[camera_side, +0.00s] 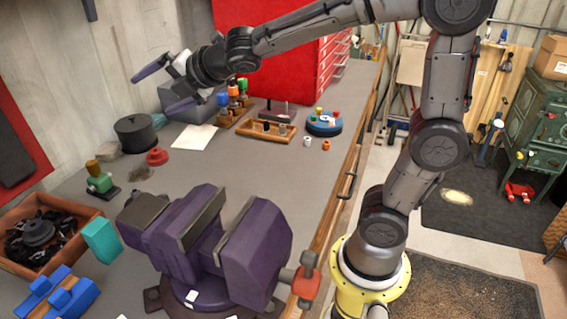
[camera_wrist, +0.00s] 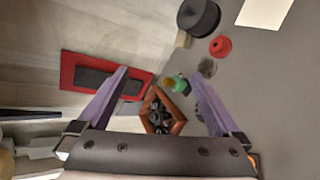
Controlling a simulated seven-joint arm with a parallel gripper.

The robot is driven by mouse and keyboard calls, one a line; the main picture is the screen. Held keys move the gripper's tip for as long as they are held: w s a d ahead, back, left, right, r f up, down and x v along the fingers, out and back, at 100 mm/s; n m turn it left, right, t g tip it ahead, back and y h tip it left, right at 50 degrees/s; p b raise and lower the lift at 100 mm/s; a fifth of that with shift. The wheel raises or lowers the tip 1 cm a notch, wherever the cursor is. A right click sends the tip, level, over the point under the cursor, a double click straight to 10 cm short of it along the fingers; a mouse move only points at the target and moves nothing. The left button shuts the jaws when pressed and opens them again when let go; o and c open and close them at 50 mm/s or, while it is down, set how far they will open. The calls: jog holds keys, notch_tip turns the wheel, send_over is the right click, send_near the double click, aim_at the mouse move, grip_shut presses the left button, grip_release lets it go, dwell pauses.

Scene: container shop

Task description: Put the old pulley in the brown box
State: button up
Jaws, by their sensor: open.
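The brown box (camera_side: 84,226) is an open orange-brown tray at the lower left of the side view, with black parts inside; it also shows between my fingers in the wrist view (camera_wrist: 175,127). A red, pulley-like round piece (camera_side: 157,156) sits on the bench, also seen in the wrist view (camera_wrist: 221,46). A small grey-brown round piece (camera_side: 140,172) lies beside it, also in the wrist view (camera_wrist: 208,67). I cannot tell which of these is the old pulley. My gripper (camera_side: 166,88) is open and empty, high above the bench; its purple fingers show in the wrist view (camera_wrist: 160,78).
A black cylinder (camera_side: 136,133), a green-and-brass piece (camera_side: 100,180) and a teal block (camera_side: 101,240) stand nearby. A big purple vise (camera_side: 255,245) fills the front. Wooden racks (camera_side: 266,132) and a red cabinet (camera_side: 290,60) are behind. Bench right of the red piece is clear.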

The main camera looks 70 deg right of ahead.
jog(key=s+d+f+m+g+h, duration=0.2)
jog(key=s+d+m, duration=0.2)
jog(key=s+m, duration=0.7)
jog(key=s+a+f+m+g, duration=0.1)
jog(key=s+f+m, duration=0.1)
jog(key=s, duration=0.4)
jog(key=s+a+f+m+g+y, duration=0.1)
jog(key=s+f+m+g, duration=0.1)
jog(key=s+m, duration=0.3)
jog(key=s+a+f+m+g+y, duration=0.1)
jog(key=s+f+m+g, duration=0.1)
jog(key=s+f+m, duration=0.2)
jog(key=s, duration=0.3)
jog(key=shift+s+a, duration=0.25)
